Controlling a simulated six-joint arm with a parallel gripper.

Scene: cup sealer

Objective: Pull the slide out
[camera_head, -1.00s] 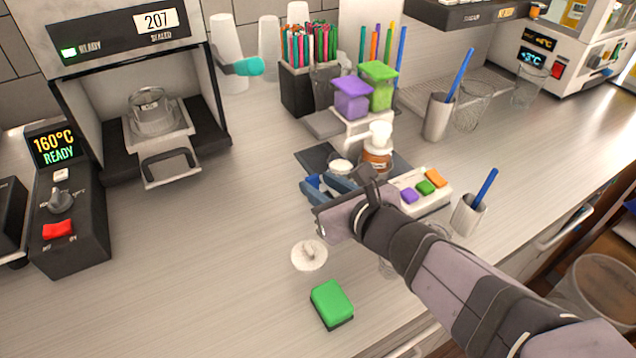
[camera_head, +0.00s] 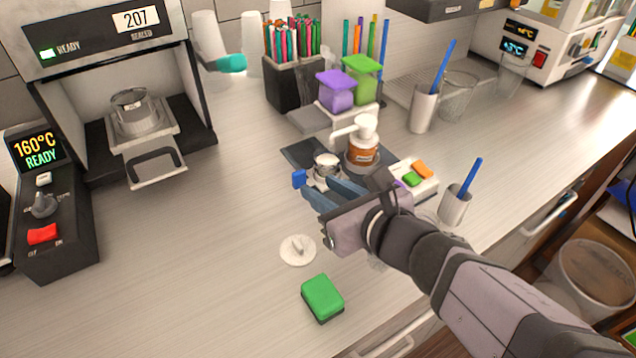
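The slide (camera_head: 172,133) is the grey metal tray with a dark loop handle (camera_head: 155,168) at the front of the sealer (camera_head: 192,88). It sticks out of the open bay at the upper left, with a clear cup (camera_head: 136,110) seated in it. My gripper (camera_head: 306,190) is to the right of the slide, over the middle of the counter and well apart from the handle. Its blue fingers look spread, pointing left, with nothing seen between them. A small metal-rimmed jar (camera_head: 326,166) stands just behind the fingers.
A white round lid (camera_head: 297,250) and a green sponge (camera_head: 322,297) lie on the counter in front of my gripper. A pump bottle (camera_head: 363,146) stands on a dark mat behind it. The control box (camera_head: 48,220) stands left of the slide. The counter between slide and gripper is clear.

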